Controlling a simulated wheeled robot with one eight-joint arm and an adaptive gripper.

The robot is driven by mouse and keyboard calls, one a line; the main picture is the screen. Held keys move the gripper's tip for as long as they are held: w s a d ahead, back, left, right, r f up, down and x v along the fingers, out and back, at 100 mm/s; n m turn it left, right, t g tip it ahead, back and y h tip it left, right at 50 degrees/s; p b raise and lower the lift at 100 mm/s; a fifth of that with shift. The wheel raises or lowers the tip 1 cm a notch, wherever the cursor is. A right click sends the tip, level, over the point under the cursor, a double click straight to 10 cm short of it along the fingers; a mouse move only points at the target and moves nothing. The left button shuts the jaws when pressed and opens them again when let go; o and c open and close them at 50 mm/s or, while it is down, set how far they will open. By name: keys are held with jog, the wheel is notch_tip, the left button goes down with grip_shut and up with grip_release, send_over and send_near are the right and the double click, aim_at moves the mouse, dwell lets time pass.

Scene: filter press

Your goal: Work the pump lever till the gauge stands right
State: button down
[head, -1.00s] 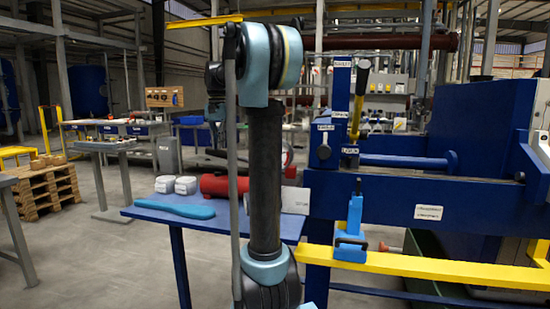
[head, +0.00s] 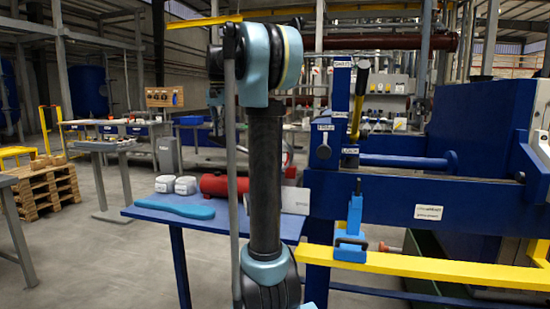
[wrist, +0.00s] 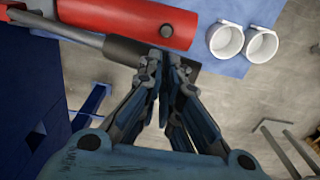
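In the wrist view a grey rod (wrist: 60,28) ends in a thick dark grip (wrist: 125,49), which I take for the pump lever. It lies beside a red cylinder (wrist: 140,18), also seen on the blue table in the head view (head: 213,185). My gripper (wrist: 165,57) has its fingertips close together over the grip, whose length runs across both fingers. It looks shut, with no grip clearly between the fingers; whether it touches is unclear. I cannot make out a gauge dial.
The blue side table (head: 240,222) also holds two white cups (head: 175,185) and a flat blue item (head: 174,207). At right stand the blue press frame (head: 385,200), a yellow handle (head: 357,115) and a yellow rail (head: 440,267).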

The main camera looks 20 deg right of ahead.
notch_tip(320, 180, down, 8)
jog(key=r, duration=1)
jog(key=shift+s+d+r, duration=0.1)
jog(key=shift+s+d, duration=0.05)
jog(key=shift+d, duration=0.1)
notch_tip(320, 180, down, 10)
jog(key=a, duration=0.1)
jog(key=r, duration=0.6)
jog(key=d+r, duration=0.1)
jog(key=r, duration=0.3)
dwell(0.4)
